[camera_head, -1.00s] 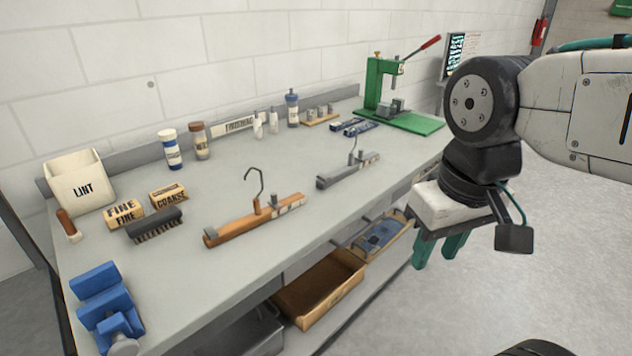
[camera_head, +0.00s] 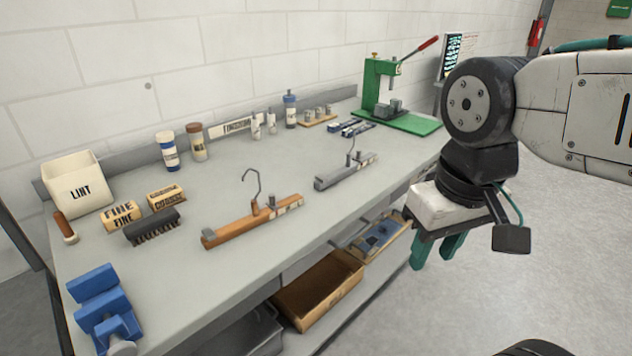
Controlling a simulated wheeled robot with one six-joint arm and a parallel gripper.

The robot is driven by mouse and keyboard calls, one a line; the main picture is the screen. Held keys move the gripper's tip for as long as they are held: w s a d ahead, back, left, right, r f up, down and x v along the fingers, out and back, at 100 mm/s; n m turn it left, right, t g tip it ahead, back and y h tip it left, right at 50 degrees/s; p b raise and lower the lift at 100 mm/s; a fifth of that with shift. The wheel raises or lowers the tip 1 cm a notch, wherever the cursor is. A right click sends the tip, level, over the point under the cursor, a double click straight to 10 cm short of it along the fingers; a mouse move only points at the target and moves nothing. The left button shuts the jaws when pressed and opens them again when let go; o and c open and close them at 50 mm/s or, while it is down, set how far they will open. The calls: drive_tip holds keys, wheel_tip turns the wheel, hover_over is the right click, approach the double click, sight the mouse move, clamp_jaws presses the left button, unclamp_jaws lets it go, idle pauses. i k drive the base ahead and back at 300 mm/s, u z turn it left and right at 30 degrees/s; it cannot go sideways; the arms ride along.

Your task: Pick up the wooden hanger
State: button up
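The wooden hanger (camera_head: 236,232) lies on the grey bench, near the middle of its front part. It is an orange-brown bar with a metal hook standing up and a pale labelled part at its right end. A similar grey hanger (camera_head: 345,172) lies behind it to the right. My gripper (camera_head: 436,251) hangs off the bench's front edge, to the right of both hangers and well apart from them. Its two green fingers point down with a gap between them, and nothing shows between them.
On the bench (camera_head: 190,270) stand a blue vise (camera_head: 103,305), a lint bin (camera_head: 78,185), a dark brush (camera_head: 153,226), blocks, bottles and a green press (camera_head: 385,95). Open trays (camera_head: 318,290) sit below the front edge. Bare bench surrounds the wooden hanger.

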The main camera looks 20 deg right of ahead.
sight(211, 239)
drive_tip(key=u, duration=0.9)
drive_tip(key=i, duration=0.6)
drive_tip(key=z, duration=1.7)
